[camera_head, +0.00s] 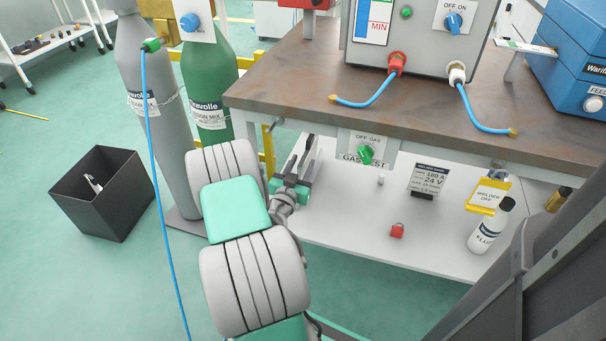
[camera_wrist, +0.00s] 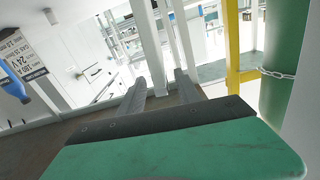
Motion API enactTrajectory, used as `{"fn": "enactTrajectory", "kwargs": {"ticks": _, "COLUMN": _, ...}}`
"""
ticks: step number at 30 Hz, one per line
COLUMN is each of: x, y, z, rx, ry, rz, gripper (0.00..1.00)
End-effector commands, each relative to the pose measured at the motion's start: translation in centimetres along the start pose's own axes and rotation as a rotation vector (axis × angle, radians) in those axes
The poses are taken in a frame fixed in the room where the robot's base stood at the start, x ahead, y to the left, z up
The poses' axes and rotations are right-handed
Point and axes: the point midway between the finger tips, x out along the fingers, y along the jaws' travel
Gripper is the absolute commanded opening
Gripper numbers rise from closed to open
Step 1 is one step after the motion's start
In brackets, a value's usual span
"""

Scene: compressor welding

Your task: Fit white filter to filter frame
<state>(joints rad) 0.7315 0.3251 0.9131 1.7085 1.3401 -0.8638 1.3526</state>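My gripper (camera_head: 301,160) is beside the left end of the workbench, below its top and near the gas cylinders. In the wrist view its two grey fingers (camera_wrist: 158,88) stand apart with nothing held between them. White uprights show beyond the fingers. I cannot make out a white filter or a filter frame for certain in either view. A small white cylinder (camera_head: 381,179) stands on the lower shelf, too small to identify.
The workbench (camera_head: 290,80) carries a grey machine with blue hoses (camera_head: 370,98). Grey and green cylinders (camera_head: 208,75) stand left, near a black bin (camera_head: 105,195).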

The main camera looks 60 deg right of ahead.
Motion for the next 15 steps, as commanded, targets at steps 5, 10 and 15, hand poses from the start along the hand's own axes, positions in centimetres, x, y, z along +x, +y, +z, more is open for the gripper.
{"fn": "enactTrajectory", "kwargs": {"ticks": 5, "x": 3.0, "y": 0.0, "z": -0.2, "rx": 0.002, "ry": 0.001, "rz": 0.002, "gripper": 0.4}}
{"fn": "enactTrajectory", "kwargs": {"ticks": 10, "x": 5.2, "y": -0.1, "z": -0.1, "rx": 0.0, "ry": -0.001, "rz": -0.001, "gripper": 0.4}}
{"fn": "enactTrajectory", "kwargs": {"ticks": 15, "x": 5.3, "y": -0.2, "z": -0.1, "rx": -0.001, "ry": -0.001, "rz": -0.002, "gripper": 0.4}}
